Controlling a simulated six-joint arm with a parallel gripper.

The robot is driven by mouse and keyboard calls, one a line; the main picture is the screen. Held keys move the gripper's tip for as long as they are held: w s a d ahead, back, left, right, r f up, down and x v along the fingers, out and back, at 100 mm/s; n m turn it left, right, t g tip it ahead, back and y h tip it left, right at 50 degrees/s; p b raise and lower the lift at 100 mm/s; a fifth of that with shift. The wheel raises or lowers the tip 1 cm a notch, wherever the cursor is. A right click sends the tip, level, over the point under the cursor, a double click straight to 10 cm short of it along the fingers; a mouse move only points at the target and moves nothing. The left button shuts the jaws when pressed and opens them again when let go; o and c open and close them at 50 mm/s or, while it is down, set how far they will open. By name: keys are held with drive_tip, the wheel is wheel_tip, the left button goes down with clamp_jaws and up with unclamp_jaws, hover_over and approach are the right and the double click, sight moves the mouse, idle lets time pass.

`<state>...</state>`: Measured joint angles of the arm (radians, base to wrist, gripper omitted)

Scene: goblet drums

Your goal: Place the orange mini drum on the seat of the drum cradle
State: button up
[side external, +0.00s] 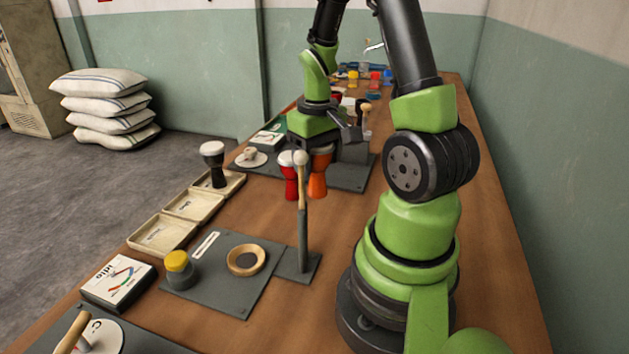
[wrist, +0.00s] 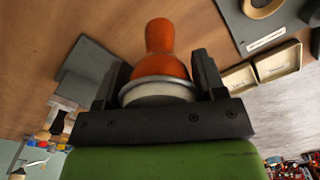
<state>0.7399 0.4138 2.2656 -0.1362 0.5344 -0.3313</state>
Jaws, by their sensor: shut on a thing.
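The orange mini drum (side external: 319,178) is in my gripper (side external: 322,150), head up and narrow foot down. In the wrist view the orange drum (wrist: 163,55) sits between the two fingers (wrist: 155,80), gripped near its pale head. The side view shows it over the far part of the table; its height above the surface is hard to tell. I take the light wooden ring with a dark centre on the near grey mat as the drum cradle's seat (side external: 233,266). It looks empty. The ring also shows in the wrist view (wrist: 262,10).
A red drum (side external: 289,183) is left of the orange one, partly behind an upright mallet on a post (side external: 303,235). Shallow trays (side external: 163,236) line the left edge; the farthest holds a dark drum (side external: 214,160). A yellow-topped jar (side external: 179,270) is beside the ring.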

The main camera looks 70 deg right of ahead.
drive_tip(key=w+a+r, duration=0.2)
drive_tip(key=w+a, duration=0.3)
drive_tip(key=n, duration=0.1)
hover_over(246, 260)
drive_tip(key=shift+f, duration=4.75)
drive_tip(key=shift+f, duration=0.1)
drive_tip(key=o, duration=0.9)
drive_tip(key=shift+o, duration=0.2)
